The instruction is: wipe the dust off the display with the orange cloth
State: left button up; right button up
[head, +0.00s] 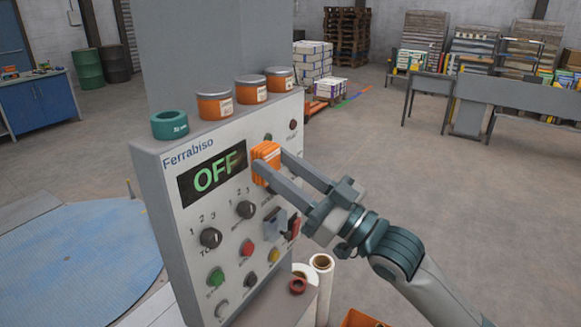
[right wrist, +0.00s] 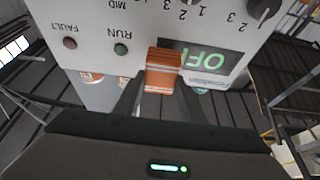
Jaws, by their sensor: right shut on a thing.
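The dark display (head: 213,173) is on the front of the grey control panel (head: 178,160) and shows OFF in green letters. Its face looks a little blotchy in the head view; I cannot tell how much dust is on it. The folded orange cloth (head: 266,153) is between the fingers of my right gripper (head: 268,167), at the right end of the display. In the right wrist view the cloth (right wrist: 163,70) overlaps the end of the display (right wrist: 215,62). I cannot tell whether it touches the display. My left gripper is out of view.
On the panel's top stand a teal tape roll (head: 169,124) and several orange tins (head: 214,104). Below the display are knobs (head: 210,238), coloured buttons (head: 248,247) and a switch (head: 275,223) close under my right gripper. Paper rolls (head: 321,275) stand at the lower right.

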jog(key=shift+w+a, duration=0.45)
jog(key=shift+a, duration=0.2)
jog(key=shift+w+a, duration=0.65)
jog(key=shift+a, duration=0.2)
dwell(0.8)
jog(key=shift+s+a+r+p, duration=0.1)
jog(key=shift+s+a+p, duration=0.55)
jog(key=shift+s+p, duration=0.3)
jog(key=shift+s+a+p, duration=0.3)
jog(key=shift+s+a, duration=0.15)
jog(key=shift+s, duration=0.3)
jog(key=shift+w+a, duration=0.1)
jog(key=shift+w+d+b, duration=0.2)
jog(key=shift+w+d, duration=0.4)
jog(key=shift+w, duration=0.25)
jog(key=shift+w+d+b, duration=0.15)
jog(key=shift+w+d, duration=0.4)
jog(key=shift+w, duration=0.25)
